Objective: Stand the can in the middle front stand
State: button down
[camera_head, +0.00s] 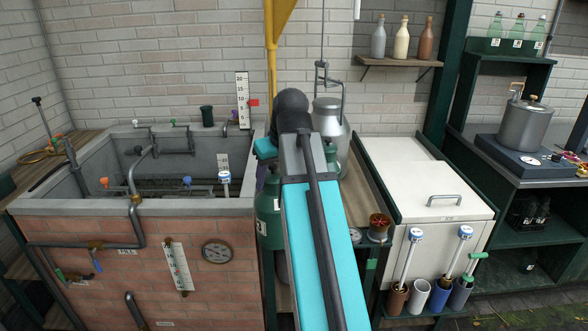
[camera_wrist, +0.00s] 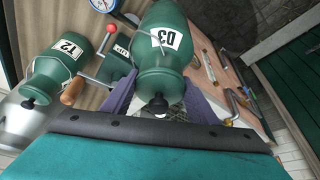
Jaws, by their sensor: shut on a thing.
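In the wrist view my gripper (camera_wrist: 158,97) has its purple fingers on both sides of a green can (camera_wrist: 163,72) with a white label that looks like "D3", and is shut on it. In the head view the green can (camera_head: 268,218) shows left of my turquoise arm, partly hidden by it. I cannot make out the middle front stand.
A metal churn (camera_head: 333,125) hangs or stands behind my arm. The brick tank (camera_head: 130,262) is at left, a white chest (camera_head: 425,180) at right. A red-knobbed lever (camera_wrist: 110,28) and a dial (camera_wrist: 104,4) are close to the held can.

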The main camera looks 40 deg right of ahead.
jog(key=w+a+f+p, duration=0.1)
jog(key=w+a+f, duration=0.15)
jog(key=a, duration=0.55)
jog(key=w+a+f+n+p, duration=0.15)
jog(key=w+a, duration=0.25)
jog(key=a, duration=0.4)
jog(key=w+a+f, duration=0.3)
jog(key=w+a, duration=0.1)
jog(key=a, duration=0.4)
notch_tip(320, 180, up, 12)
jog(key=a+p, duration=0.2)
jog(key=p, duration=1.1)
jog(key=shift+w+r, duration=0.2)
jog(key=shift+w, duration=0.1)
